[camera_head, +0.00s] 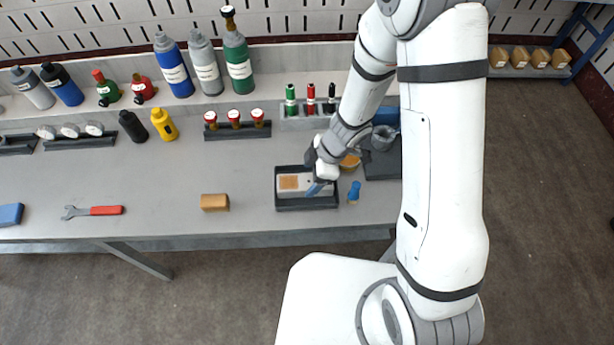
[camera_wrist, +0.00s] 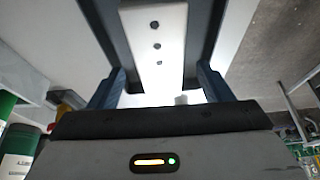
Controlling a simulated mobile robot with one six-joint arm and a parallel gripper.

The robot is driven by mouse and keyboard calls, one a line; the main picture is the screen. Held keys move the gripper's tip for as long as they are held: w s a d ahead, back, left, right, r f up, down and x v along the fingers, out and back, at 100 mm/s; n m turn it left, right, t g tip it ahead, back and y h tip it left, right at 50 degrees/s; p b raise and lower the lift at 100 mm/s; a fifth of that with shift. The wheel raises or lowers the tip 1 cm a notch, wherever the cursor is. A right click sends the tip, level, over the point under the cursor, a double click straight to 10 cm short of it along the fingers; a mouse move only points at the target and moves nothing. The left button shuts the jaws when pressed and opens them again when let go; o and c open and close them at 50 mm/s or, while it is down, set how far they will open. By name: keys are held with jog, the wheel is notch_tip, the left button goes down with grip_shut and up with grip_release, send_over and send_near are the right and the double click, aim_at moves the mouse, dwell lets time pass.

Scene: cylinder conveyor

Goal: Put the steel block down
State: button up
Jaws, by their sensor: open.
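In the head view my gripper (camera_head: 318,187) is over the tray's right part and hides some of the block. Whether the fingers touch the block, I cannot tell.
A tan block (camera_head: 214,202) sits left of the tray. A small blue item (camera_head: 354,192) is close to its right. A red-handled wrench (camera_head: 92,211) lies farther left. Bottles (camera_head: 174,65) line the back shelf. The tabletop between wrench and tan block is clear.

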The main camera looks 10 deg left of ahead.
jog(key=w+d+r+m+t+h+p, duration=0.1)
jog(key=w+d+r+m+t, duration=0.3)
jog(key=r, duration=0.4)
jog(key=w+d+r+m+t+h+p, duration=0.1)
jog(key=w+d+r+m+t+h, duration=0.1)
jog(key=w+d+r, duration=0.35)
jog(key=w+d+r+m+t+h+p, duration=0.1)
jog(key=w+d+r+m+t, duration=0.15)
jog(key=d+r, duration=0.55)
jog(key=s+d+r+m+h, duration=0.3)
jog(key=s+d+r+m, duration=0.4)
jog(key=r, duration=0.2)
jog(key=s+a+r+m+g+y, duration=0.2)
jog(key=s+m+g, duration=0.2)
jog(key=s, duration=0.9)
jog(key=shift+s+a+m+y, duration=0.2)
jog(key=shift+a+m+y, duration=0.1)
jog(key=shift+m, duration=0.25)
jog(key=shift+r, duration=0.1)
